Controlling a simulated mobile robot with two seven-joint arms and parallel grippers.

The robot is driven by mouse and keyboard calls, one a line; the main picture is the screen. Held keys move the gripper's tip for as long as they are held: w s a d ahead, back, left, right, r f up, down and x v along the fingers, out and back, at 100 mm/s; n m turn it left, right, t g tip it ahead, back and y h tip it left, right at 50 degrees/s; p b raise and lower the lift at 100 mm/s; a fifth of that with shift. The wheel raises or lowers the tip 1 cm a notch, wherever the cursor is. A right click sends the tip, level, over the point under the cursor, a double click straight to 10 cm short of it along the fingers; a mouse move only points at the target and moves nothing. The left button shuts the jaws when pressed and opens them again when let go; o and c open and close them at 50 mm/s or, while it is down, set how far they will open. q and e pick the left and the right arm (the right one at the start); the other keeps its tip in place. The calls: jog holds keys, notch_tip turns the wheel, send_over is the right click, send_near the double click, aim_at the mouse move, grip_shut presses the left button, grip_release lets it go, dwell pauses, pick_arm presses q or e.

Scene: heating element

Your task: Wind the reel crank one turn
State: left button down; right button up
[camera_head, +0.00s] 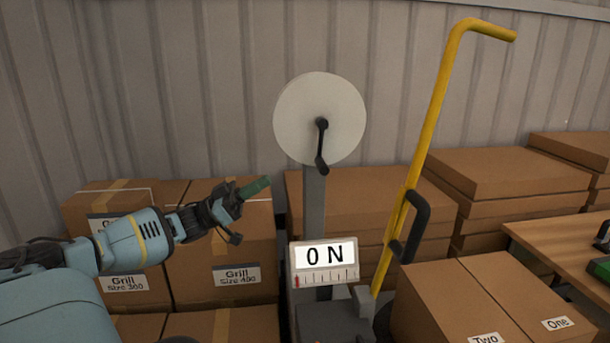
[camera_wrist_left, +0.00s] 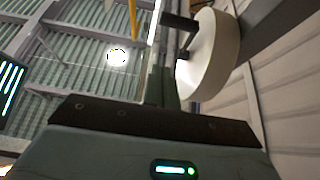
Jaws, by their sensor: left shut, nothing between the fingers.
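The reel (camera_head: 300,110) is a pale round disc on a grey post (camera_head: 314,215) in front of the wall. Its black crank (camera_head: 322,145) starts near the disc's centre and hangs down, with the handle at the lower end. In the left wrist view the reel (camera_wrist_left: 212,55) is at upper right, with the dark crank (camera_wrist_left: 180,22) sticking out from it. My left gripper (camera_head: 260,185) is shut and empty, with green fingers pointing right. In the head view it is lower left of the crank and apart from it. My right gripper is not in view.
Cardboard boxes (camera_head: 237,255) stand behind and below my left arm. A sign reading "0 N" (camera_head: 325,256) is in front of the post. A yellow bent pole (camera_head: 437,110) rises right of the reel. More boxes (camera_head: 470,295) and a wooden table (camera_head: 545,240) are at right.

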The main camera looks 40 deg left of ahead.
pick_arm(q)
jog(key=w+d+r+b, duration=0.1)
jog(key=w+d+r, duration=0.1)
jog(key=w+d, duration=0.4)
jog(key=shift+w+d+r+b, duration=0.2)
jog(key=shift+w+b, duration=0.15)
jog(key=shift+w, duration=0.6)
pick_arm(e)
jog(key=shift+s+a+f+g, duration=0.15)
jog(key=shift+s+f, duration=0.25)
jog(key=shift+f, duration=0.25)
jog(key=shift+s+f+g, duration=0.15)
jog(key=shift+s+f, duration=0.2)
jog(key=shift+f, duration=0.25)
pick_arm(q)
jog(key=shift+f, duration=0.1)
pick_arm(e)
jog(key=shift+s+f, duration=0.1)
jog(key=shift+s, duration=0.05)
pick_arm(q)
jog(key=shift+w+d+f+t+h+b, duration=0.2)
jog(key=shift+w+d+t+h+b, duration=0.15)
jog(key=shift+w+d+b, duration=0.2)
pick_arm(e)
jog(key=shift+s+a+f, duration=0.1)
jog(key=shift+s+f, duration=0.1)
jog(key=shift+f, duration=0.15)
pick_arm(q)
jog(key=shift+a, duration=0.1)
